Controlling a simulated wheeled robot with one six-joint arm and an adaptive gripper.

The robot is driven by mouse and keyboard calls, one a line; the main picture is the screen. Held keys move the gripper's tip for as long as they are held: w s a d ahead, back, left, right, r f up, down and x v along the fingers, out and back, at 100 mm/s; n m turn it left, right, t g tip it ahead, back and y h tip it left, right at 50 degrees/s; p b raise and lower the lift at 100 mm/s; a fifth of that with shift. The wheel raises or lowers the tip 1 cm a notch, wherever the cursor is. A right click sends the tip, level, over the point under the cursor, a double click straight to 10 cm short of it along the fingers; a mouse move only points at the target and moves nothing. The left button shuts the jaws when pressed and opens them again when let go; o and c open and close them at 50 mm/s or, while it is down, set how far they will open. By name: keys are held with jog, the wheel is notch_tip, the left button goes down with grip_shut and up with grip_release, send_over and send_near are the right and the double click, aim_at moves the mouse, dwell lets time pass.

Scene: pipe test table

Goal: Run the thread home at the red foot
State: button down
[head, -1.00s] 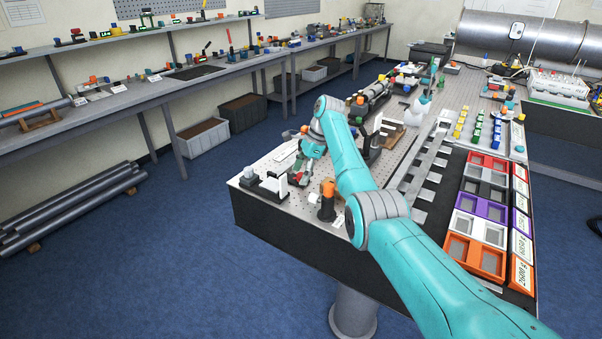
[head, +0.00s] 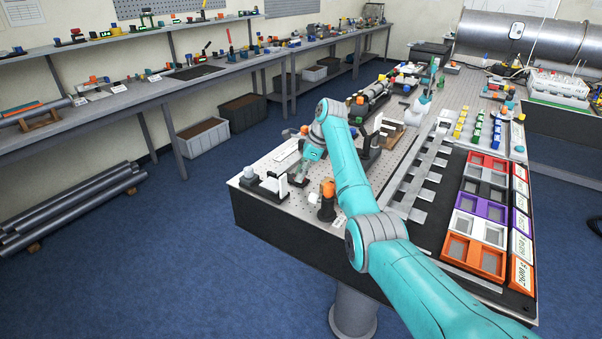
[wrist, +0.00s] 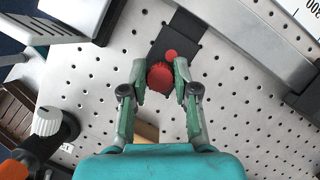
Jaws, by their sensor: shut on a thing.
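My gripper (wrist: 160,78) is shut on a red ribbed knob (wrist: 159,77) in the wrist view, with one finger on each side of it. A small red disc (wrist: 171,54), likely the red foot, shows just beyond the knob on a black block (wrist: 184,36). The knob's underside is hidden, so I cannot tell whether it touches the block or how far any thread is engaged. In the head view my gripper (head: 300,179) is low over the near left part of the perforated table (head: 262,172), and the knob cannot be made out.
A black fixture with a white knob (wrist: 47,122) stands at left in the wrist view. A metal rail (wrist: 255,40) runs beyond the block. In the head view an orange-topped post (head: 327,190) stands right of my gripper, with coloured bins (head: 468,229) farther right.

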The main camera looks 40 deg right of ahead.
jog(key=shift+m+h, duration=0.3)
jog(key=shift+m, duration=0.5)
jog(key=shift+t, duration=0.3)
jog(key=m, duration=0.2)
jog(key=shift+a+f+m+t+h, duration=0.1)
jog(key=shift+m+t+h, duration=0.2)
jog(key=c, duration=1.5)
grip_release()
jog(key=shift+m, duration=0.3)
grip_shut()
jog(key=shift+m+h, duration=0.5)
jog(key=shift+m, duration=0.5)
jog(key=shift+m+h, duration=0.4)
jog(key=shift+m, duration=0.5)
